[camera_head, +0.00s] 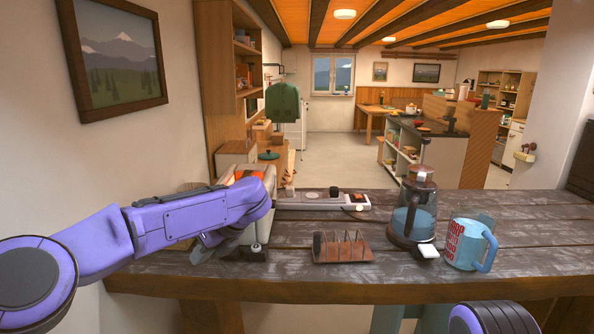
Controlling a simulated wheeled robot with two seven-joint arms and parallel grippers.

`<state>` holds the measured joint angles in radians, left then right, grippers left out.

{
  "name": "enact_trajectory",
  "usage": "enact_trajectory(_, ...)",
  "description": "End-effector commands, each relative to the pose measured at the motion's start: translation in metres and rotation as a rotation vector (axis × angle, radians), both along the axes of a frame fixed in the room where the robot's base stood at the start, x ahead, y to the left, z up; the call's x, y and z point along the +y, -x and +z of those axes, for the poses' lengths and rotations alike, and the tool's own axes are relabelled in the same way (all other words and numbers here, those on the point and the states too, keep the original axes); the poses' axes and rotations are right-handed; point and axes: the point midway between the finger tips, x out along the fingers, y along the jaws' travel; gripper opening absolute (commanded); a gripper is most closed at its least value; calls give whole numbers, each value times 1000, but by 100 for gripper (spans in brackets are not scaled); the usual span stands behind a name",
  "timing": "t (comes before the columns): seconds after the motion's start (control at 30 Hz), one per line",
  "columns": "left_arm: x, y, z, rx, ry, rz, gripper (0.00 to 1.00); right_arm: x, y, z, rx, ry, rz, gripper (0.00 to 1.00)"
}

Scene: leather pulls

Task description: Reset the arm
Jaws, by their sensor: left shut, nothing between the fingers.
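My left arm comes in from the left above the wooden counter (300,285). Only a purple piece of my right arm shows at the bottom edge; my right gripper is out of view.
A blue mug (468,245) with red lettering stands right of the coffee pot. A grey and orange item (250,174) is partly hidden behind my left arm. A framed picture (116,54) hangs on the left wall. The counter's right end is bare.

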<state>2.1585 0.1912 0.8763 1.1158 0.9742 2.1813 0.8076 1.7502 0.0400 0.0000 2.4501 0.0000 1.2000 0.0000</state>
Motion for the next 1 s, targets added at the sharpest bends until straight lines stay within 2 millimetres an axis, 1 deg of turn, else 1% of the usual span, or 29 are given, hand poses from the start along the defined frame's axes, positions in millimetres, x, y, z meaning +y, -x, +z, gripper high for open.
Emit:
enact_trajectory(0.03, 5, 0, -29, 57, -103, -105, 0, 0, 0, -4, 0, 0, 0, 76)
enact_trajectory(0.07, 9, 0, -46, 96, -170, -178, 0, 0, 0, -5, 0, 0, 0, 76)
enact_trajectory(0.17, 22, 5, -113, 280, -420, -493, 0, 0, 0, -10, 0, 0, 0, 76)
enact_trajectory(0.2, 27, 11, -146, 384, -526, -652, 0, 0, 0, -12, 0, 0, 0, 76)
enact_trajectory(0.27, 33, 28, -197, 559, -675, -910, 0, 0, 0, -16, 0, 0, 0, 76)
enact_trajectory(0.3, 36, 43, -230, 677, -754, -1082, 0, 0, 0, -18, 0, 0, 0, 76)
enact_trajectory(0.33, 38, 57, -254, 764, -805, -1206, 0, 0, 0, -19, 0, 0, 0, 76)
enact_trajectory(0.37, 39, 72, -276, 850, -847, -1330, 0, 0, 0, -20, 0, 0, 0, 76)
enact_trajectory(0.4, 42, 96, -304, 959, -890, -1490, 0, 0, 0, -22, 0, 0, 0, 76)
enact_trajectory(0.47, 48, 135, -341, 1112, -929, -1723, 0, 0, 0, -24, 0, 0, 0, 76)
enact_trajectory(0.5, 52, 164, -363, 1205, -940, -1876, 0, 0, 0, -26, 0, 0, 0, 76)
enact_trajectory(0.57, 58, 211, -389, 1332, -935, -2102, 0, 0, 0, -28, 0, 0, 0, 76)
enact_trajectory(0.6, 63, 243, -403, 1406, -918, -2245, 0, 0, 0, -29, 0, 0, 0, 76)
enact_trajectory(0.67, 70, 289, -416, 1492, -878, -2443, 0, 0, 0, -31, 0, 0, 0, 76)
enact_trajectory(0.7, 74, 315, -422, 1534, -848, -2557, 0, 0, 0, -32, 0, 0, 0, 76)
enact_trajectory(0.73, 77, 333, -424, -1532, 808, 2589, 0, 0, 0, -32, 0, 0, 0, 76)
enact_trajectory(0.8, 82, 366, -426, -1451, 701, 2522, 0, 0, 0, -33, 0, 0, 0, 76)
enact_trajectory(0.83, 84, 377, -426, -1423, 667, 2503, 0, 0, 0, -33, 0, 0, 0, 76)
enact_trajectory(0.9, 86, 392, -425, -1385, 619, 2473, 0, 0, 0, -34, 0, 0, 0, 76)
enact_trajectory(1.0, 86, 398, -425, -1366, 599, 2460, 0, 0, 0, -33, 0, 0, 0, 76)
